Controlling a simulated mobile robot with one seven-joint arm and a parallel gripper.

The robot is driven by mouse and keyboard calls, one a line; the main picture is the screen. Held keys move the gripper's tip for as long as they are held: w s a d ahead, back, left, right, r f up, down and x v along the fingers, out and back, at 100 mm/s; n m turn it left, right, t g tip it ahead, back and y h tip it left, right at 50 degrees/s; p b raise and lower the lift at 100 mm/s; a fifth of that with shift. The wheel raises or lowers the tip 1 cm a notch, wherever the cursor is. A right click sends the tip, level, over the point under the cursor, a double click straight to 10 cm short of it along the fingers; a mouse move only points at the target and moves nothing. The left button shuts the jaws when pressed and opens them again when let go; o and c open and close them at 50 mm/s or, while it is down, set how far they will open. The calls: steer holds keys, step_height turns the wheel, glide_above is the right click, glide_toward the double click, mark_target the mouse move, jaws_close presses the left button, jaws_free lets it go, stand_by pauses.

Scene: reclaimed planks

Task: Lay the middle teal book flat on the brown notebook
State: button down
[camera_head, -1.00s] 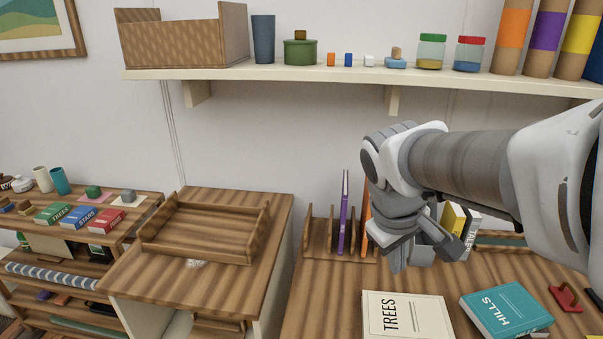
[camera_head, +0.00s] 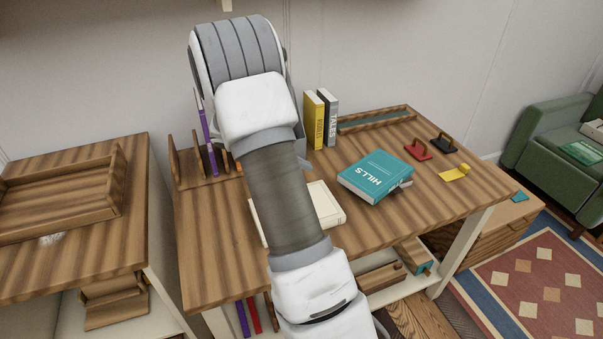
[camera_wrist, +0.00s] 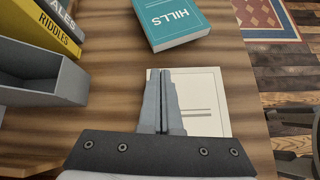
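A teal book titled HILLS (camera_head: 376,176) lies flat on the desk, right of a cream book (camera_head: 326,203); something thin and grey shows under its right edge. It also shows at the top of the wrist view (camera_wrist: 172,20). In the wrist view my gripper (camera_wrist: 164,74) has its fingers together with nothing seen between them. They appear over the cream book (camera_wrist: 208,98), short of the teal book; their height above it is unclear. In the head view my arm hides the gripper and part of the cream book. I cannot make out a brown notebook.
Yellow RIDDLES (camera_head: 314,120) and grey TALES (camera_head: 329,117) books stand at the back, near a grey open box (camera_wrist: 40,82). A wooden rack (camera_head: 190,165) holds a purple book (camera_head: 211,160). Red (camera_head: 417,150) and black (camera_head: 443,143) handled items sit right. The desk's front left is clear.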

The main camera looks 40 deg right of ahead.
steer(key=n, duration=0.1)
glide_toward(342, 173)
steer(key=a+f, duration=0.1)
steer(key=w+a+f, duration=0.1)
steer(key=shift+a+f+h+b, duration=0.25)
steer(key=shift+a+h+b, duration=0.15)
steer(key=b+x, duration=0.3)
steer(key=x, duration=0.2)
steer(key=shift+s+d+f, duration=0.15)
steer(key=shift+f, duration=0.05)
steer(key=shift+s+d+f+b, duration=0.15)
steer(key=shift+d+f+b, duration=0.05)
steer(key=shift+d+b, duration=0.2)
steer(key=shift+d, duration=0.1)
steer(key=shift+s+d, duration=0.25)
steer(key=shift+d, duration=0.55)
steer(key=shift+s+d, duration=0.25)
steer(key=shift+d, duration=0.6)
steer(key=shift+s+d, duration=0.3)
steer(key=shift+d, duration=0.5)
steer(key=shift+a+p, duration=0.15)
steer(key=shift+p, duration=0.15)
steer(key=shift+w+a+p, duration=0.2)
steer(key=shift+w+a, duration=0.15)
steer(key=shift+a, duration=0.55)
steer(key=shift+w+a+p, duration=0.15)
steer(key=shift+w+a, duration=0.15)
steer(key=shift+a, duration=0.6)
